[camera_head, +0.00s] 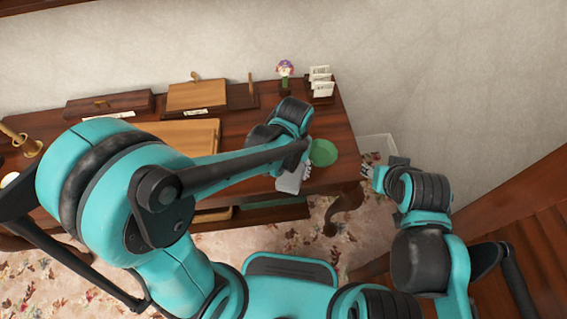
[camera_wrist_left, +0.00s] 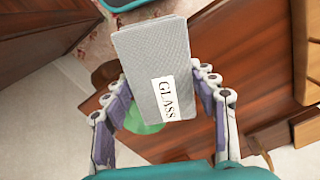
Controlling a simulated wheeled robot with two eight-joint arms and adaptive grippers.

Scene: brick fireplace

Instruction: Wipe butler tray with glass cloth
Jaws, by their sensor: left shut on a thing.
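The glass cloth (camera_wrist_left: 157,55) is a flat grey rectangle with a white label reading GLASS. My left gripper (camera_wrist_left: 160,82) is shut on it, with a finger at each side. In the head view the pale cloth (camera_head: 289,184) hangs near the front right edge of the desk, below my left wrist. A flat wooden tray-like piece (camera_head: 192,132) lies on the desk, partly behind my left arm. I cannot tell whether it is the butler tray. My right gripper (camera_head: 378,176) is right of the desk; its fingers are too unclear to judge.
The desk (camera_head: 338,128) stands against the wall. A round green thing (camera_head: 323,153) is at its right end. A figurine (camera_head: 285,70), a card holder (camera_head: 320,84) and wooden boxes (camera_head: 197,95) line the back. A clear bin (camera_head: 379,145) stands right of the desk.

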